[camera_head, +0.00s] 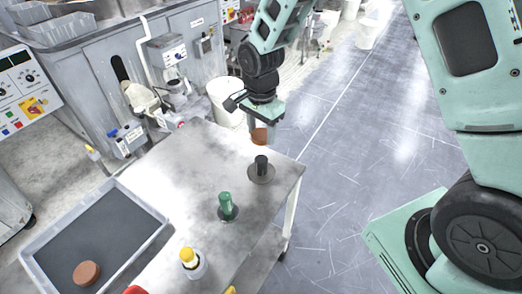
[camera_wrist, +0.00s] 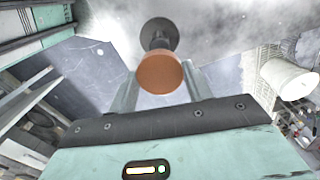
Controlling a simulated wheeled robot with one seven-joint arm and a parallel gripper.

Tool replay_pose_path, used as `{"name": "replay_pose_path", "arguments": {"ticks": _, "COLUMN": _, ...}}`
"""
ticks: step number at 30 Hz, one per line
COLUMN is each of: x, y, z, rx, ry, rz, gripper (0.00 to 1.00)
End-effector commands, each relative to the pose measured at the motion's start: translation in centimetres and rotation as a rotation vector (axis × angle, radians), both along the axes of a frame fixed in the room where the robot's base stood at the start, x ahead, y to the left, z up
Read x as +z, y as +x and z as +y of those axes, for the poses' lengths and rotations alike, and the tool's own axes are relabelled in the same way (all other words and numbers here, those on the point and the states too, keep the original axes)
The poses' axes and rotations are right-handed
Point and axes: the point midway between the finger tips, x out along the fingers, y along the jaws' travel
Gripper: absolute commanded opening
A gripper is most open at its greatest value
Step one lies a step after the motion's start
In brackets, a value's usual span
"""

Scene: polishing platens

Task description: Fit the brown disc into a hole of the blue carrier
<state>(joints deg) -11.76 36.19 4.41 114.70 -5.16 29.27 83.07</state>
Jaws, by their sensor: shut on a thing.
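My gripper (camera_head: 259,124) is shut on a brown disc (camera_head: 260,137) and holds it above the far right corner of the grey table. In the wrist view the brown disc (camera_wrist: 160,73) sits between the two finger tips of my gripper (camera_wrist: 160,85), its round face toward the camera. A second brown disc (camera_head: 87,273) lies in the grey tray at the lower left. I see no blue carrier in either view.
A black-handled piece on a round base (camera_head: 261,172) stands on the table (camera_head: 190,165) just below the held disc. A green-handled piece (camera_head: 227,205) and a yellow-capped white bottle (camera_head: 192,264) stand nearer. The tray (camera_head: 150,212) is at left. The table's left middle is clear.

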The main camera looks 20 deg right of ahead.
Motion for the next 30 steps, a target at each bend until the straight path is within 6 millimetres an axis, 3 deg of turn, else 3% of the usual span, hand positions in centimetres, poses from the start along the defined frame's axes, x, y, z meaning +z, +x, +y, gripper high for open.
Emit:
{"name": "replay_pose_path", "arguments": {"ticks": 3, "x": -2.0, "y": -0.1, "z": 0.0, "rx": 0.002, "ry": -0.001, "rz": 0.004, "gripper": 0.25}}
{"name": "replay_pose_path", "arguments": {"ticks": 16, "x": -7.0, "y": 0.0, "z": 0.0, "rx": 0.004, "ry": 0.000, "rz": 0.001, "gripper": 0.25}}
{"name": "replay_pose_path", "arguments": {"ticks": 29, "x": -8.0, "y": 0.0, "z": -0.1, "rx": 0.004, "ry": 0.000, "rz": -0.001, "gripper": 0.25}}
{"name": "replay_pose_path", "arguments": {"ticks": 30, "x": -8.0, "y": 0.0, "z": -0.1, "rx": 0.004, "ry": 0.000, "rz": -0.001, "gripper": 0.53}}
